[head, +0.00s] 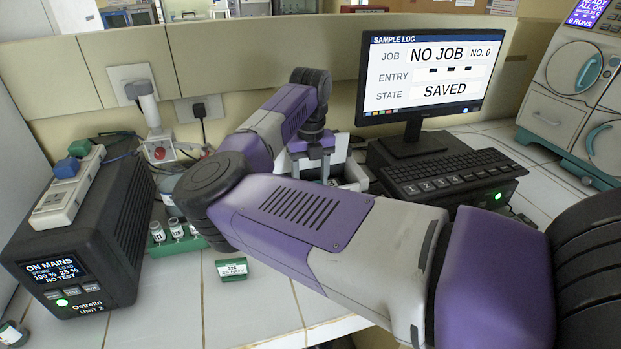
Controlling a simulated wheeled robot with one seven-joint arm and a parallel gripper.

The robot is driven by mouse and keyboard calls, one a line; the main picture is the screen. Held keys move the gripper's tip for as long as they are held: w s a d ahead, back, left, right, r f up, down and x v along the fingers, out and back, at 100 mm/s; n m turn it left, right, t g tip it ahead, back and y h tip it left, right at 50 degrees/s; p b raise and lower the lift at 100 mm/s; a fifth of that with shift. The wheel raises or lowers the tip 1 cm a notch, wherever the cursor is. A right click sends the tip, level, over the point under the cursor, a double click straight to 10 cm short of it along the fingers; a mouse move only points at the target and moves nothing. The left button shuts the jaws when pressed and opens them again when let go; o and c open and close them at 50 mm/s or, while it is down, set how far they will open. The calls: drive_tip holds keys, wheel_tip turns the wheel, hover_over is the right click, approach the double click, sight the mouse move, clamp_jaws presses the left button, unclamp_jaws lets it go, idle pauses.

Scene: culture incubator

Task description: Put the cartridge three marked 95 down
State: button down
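My gripper (318,163) points down at the back middle of the bench, over a light grey open holder (352,174). My own arm crosses in front and hides much of that spot. The fingers are too small and covered to tell whether they are open or shut, or whether they hold anything. I cannot make out a cartridge marked 95. Small white-labelled vials (176,229) stand in a green rack (190,244) left of my arm; their markings are hard to read.
A small green labelled block (234,269) lies on the tiled bench, with free room around it. A black power unit (80,245) stands at left. A monitor (420,75) reading NO JOB and SAVED and a keyboard (440,172) are at right, beside a white machine (575,95).

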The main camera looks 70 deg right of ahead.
drive_tip(key=shift+f, duration=0.2)
drive_tip(key=shift+f, duration=0.2)
drive_tip(key=shift+c, duration=2.2)
unclamp_jaws()
drive_tip(key=shift+r, duration=0.1)
